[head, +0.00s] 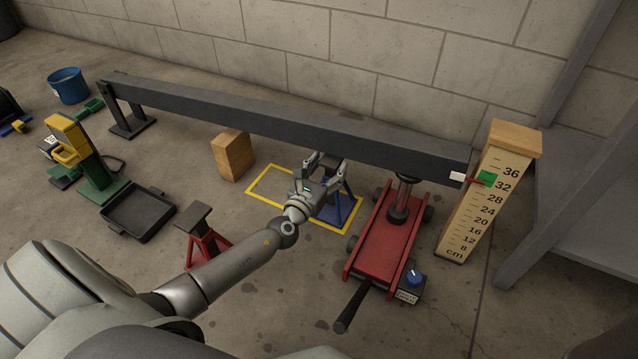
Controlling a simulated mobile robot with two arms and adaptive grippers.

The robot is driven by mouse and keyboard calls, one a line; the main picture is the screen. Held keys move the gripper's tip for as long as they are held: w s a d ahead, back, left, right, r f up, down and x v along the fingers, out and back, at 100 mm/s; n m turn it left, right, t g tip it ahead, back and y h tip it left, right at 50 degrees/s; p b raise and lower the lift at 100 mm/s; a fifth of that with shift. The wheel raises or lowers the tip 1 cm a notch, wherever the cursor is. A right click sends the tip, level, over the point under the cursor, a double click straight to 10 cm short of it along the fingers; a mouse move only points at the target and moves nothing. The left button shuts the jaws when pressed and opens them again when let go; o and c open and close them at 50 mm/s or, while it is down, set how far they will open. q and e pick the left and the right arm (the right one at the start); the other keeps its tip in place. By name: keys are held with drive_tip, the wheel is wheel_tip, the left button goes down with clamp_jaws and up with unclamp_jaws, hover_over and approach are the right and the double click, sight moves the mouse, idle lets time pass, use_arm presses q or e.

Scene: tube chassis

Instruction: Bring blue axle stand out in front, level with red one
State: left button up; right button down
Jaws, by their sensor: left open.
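The blue axle stand (343,209) stands on the floor inside a yellow painted rectangle (262,205), close to the dark beam. My left gripper (326,163) is open at the top of the blue stand. It hides the stand's head, so I cannot tell whether the fingers touch it. The red axle stand (203,246) stands upright to the left and nearer to me, with a flat dark top; my left forearm passes close to its right side. My right gripper is out of view.
The long dark beam (270,118) runs behind the gripper, its right end over a red floor jack (383,240). A wooden block (233,156), black tray (138,212) and yellow-green tool (85,160) lie left. A height gauge (488,195) stands right.

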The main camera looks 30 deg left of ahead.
sight(333, 160)
use_arm(q)
drive_tip(key=shift+w+a+b, duration=0.1)
drive_tip(key=shift+w+b, duration=0.35)
drive_tip(key=shift+w, duration=1.35)
drive_tip(key=shift+c, duration=0.2)
clamp_jaws()
